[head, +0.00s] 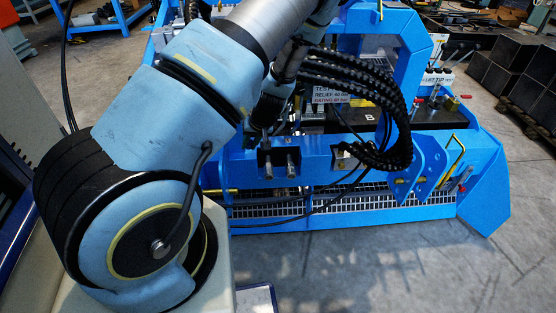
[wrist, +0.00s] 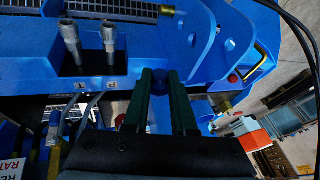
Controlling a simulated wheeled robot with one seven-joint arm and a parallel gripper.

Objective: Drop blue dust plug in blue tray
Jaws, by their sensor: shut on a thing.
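My gripper (wrist: 160,76) shows in the wrist view with two dark green fingers pointing up the picture. It is shut on a small dark blue piece, the blue dust plug (wrist: 159,73), mostly hidden between the fingertips. The plug is in front of the blue machine frame; I cannot tell whether it touches it.
The blue machine (head: 483,190) fills the middle, with a bundle of black hoses (head: 385,105) arching over its front beam. A yellow-handled pin (head: 455,155) stands at its right. Grey floor (head: 400,270) is clear in front. Black crates (head: 520,65) stand at the back right.

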